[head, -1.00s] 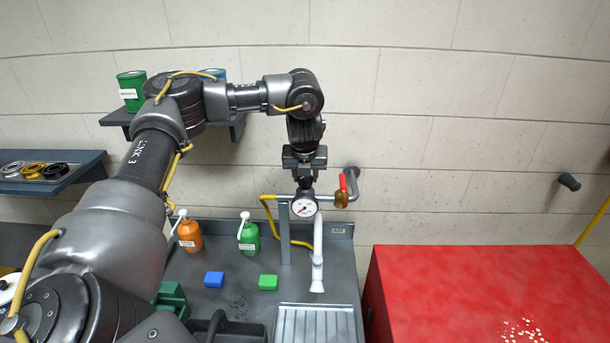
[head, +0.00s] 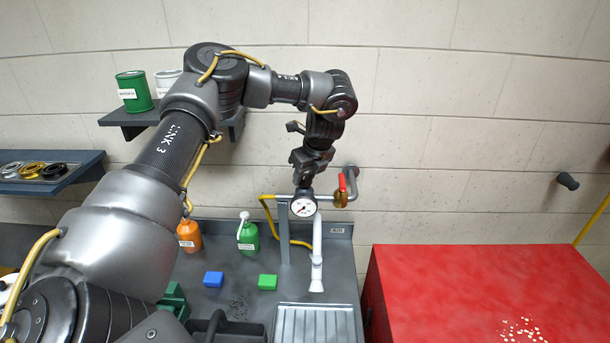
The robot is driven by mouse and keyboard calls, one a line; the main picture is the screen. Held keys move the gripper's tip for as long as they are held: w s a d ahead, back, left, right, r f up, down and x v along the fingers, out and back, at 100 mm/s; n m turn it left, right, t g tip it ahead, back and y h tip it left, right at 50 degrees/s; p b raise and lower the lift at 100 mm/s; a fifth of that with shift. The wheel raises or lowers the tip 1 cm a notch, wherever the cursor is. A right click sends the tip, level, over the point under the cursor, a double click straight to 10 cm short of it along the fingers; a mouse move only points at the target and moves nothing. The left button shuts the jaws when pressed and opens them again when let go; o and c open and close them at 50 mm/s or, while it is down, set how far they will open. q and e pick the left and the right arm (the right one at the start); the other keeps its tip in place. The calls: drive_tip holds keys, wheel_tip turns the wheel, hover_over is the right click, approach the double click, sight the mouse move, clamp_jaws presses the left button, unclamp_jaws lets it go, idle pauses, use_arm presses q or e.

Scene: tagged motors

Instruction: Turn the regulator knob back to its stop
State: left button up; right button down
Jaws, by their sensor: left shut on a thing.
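The regulator stands on a grey post at the back of the bench, with a round white gauge (head: 303,206) on its front. My left gripper (head: 303,185) points down just above the gauge, shut on the regulator knob. The gripper's body and fingers largely hide the knob, so its angle cannot be read. The wrist is tilted, leaning to the upper right. The gauge needle is too small to read surely. My right gripper is not in view.
A red-handled valve (head: 342,187) on the wall pipe is close to the right of the gripper. A white nozzle (head: 317,270) hangs below. Bottles (head: 249,236), blue (head: 213,279) and green (head: 267,282) blocks, and a ribbed tray (head: 312,322) are on the bench. A red cabinet (head: 480,285) stands right.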

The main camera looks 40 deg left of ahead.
use_arm(q)
drive_tip(key=shift+s+d+f, duration=0.1)
drive_tip(key=shift+f, duration=0.1)
idle(0.3)
drive_tip(key=o, duration=0.7)
drive_tip(key=shift+o, duration=1.4)
drive_tip(key=shift+d+r, duration=0.15)
drive_tip(key=shift+r, duration=0.05)
drive_tip(key=shift+r, duration=0.15)
drive_tip(key=shift+r, duration=0.3)
drive_tip(key=w+b+v, duration=0.1)
drive_tip(key=b+v, duration=0.1)
drive_tip(key=v, duration=0.8)
drive_tip(key=shift+s+b, duration=0.4)
drive_tip(key=shift+s, duration=0.05)
drive_tip(key=shift+d+f, duration=0.1)
drive_tip(key=shift+d, duration=0.05)
